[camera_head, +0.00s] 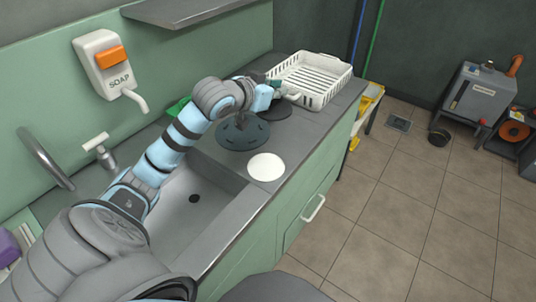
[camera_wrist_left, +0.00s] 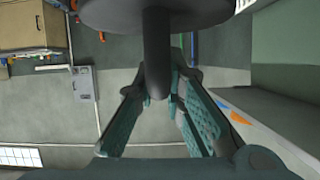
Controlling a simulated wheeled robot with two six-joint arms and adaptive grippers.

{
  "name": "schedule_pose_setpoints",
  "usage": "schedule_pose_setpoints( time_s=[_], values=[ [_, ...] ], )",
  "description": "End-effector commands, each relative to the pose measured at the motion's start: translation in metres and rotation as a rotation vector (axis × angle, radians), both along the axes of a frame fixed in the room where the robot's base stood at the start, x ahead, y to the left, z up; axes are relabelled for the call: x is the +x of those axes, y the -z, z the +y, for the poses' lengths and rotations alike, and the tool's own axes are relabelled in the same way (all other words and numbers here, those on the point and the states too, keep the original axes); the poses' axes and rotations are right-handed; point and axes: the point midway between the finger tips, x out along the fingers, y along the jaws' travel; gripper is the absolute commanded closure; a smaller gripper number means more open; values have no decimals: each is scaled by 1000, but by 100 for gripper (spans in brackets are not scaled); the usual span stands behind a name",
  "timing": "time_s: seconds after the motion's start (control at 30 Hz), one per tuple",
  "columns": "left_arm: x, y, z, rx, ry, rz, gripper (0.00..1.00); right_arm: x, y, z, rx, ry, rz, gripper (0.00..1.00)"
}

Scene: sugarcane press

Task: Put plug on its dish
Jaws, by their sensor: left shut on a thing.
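The plug, a dark grey disc with a thick stem (camera_wrist_left: 157,50), shows at the top of the left wrist view. Its stem is between the teal fingers of my left gripper (camera_wrist_left: 160,105), which is shut on it. In the head view my left gripper (camera_head: 280,92) is over the counter near the white rack, partly hidden by its wrist. A dark disc (camera_head: 276,110) shows just below it; I cannot tell whether this is the plug or a dish. A dark slotted round piece (camera_head: 242,134) and a white round dish (camera_head: 266,167) lie nearer on the counter. My right gripper is not in view.
A white slatted rack (camera_head: 318,78) stands at the counter's far end. The sink (camera_head: 190,225) lies below my left arm, with a tap (camera_head: 45,158) at the left. A soap dispenser (camera_head: 103,62) hangs on the wall.

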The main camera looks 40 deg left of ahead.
Motion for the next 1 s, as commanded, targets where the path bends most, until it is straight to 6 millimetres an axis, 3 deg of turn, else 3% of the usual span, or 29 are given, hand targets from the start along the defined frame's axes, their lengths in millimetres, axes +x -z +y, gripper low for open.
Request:
schedule_pose_setpoints(
  time_s=[0.07,0.3,0.4,0.57,0.73,1.0],
  values=[
    [-1,19,0,-6,-1,3,100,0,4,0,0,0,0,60],
    [-2,112,0,-11,-2,4,100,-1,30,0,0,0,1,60],
    [-2,138,0,-9,-1,1,100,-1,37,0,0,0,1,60],
    [-2,157,0,-8,0,-2,100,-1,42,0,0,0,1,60],
    [-2,191,0,-8,-1,0,100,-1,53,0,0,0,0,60],
    [-2,193,0,-6,0,-2,100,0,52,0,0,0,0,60]
  ],
)
